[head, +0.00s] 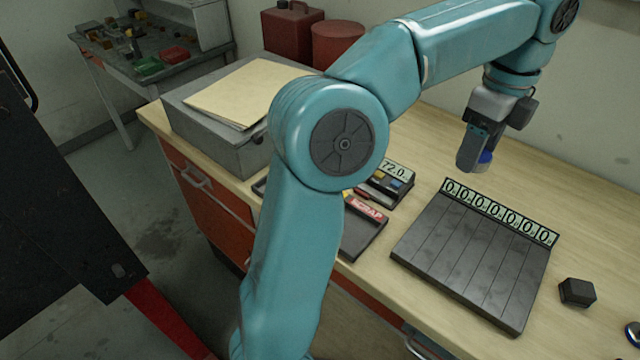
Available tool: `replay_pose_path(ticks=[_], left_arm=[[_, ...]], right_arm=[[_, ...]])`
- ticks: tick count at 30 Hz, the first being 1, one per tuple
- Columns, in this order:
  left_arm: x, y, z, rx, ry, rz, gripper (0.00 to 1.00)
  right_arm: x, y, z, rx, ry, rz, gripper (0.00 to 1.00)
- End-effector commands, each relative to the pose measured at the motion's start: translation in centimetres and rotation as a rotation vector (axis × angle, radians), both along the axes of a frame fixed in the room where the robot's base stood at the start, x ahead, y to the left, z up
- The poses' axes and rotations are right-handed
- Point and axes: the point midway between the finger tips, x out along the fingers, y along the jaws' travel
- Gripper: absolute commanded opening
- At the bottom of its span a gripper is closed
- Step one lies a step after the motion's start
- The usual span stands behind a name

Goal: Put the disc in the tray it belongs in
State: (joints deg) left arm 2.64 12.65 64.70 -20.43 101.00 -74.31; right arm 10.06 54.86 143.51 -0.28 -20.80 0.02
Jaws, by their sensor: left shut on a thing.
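My left gripper (474,152) is shut on a blue disc (486,157) and holds it in the air above the bench, behind the grooved dark rack. Only part of the disc shows past the fingers. A dark tray (362,238) with a red "SCRAP" label lies at the front edge, partly hidden by my left arm. The wide dark rack (470,255) has several long lanes, with a row of displays (500,212) reading zeros along its back. My right gripper is out of view.
A small unit with a "72.0" display (397,171) stands behind the scrap tray. A black block (577,292) lies right of the rack. A round blue-rimmed item (633,333) is cut off at the right edge. A grey box (215,125) with folders stands left. The back right bench is clear.

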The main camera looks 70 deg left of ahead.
Motion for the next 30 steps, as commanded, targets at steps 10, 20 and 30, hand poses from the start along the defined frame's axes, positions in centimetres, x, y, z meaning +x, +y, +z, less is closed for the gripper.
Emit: replay_pose_path(ticks=[10, 20, 30], left_arm=[[-10.2, 14.8, -0.9, 0.004, 0.001, 0.318, 0.11], [-23.2, 22.1, -0.2, 0.004, 0.000, 0.734, 0.11], [-26.9, 23.2, -1.9, -0.001, 0.001, 0.844, 0.11]], right_arm=[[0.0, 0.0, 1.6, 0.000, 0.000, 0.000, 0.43], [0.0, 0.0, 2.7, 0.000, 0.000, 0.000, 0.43], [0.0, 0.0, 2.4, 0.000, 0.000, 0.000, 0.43]])
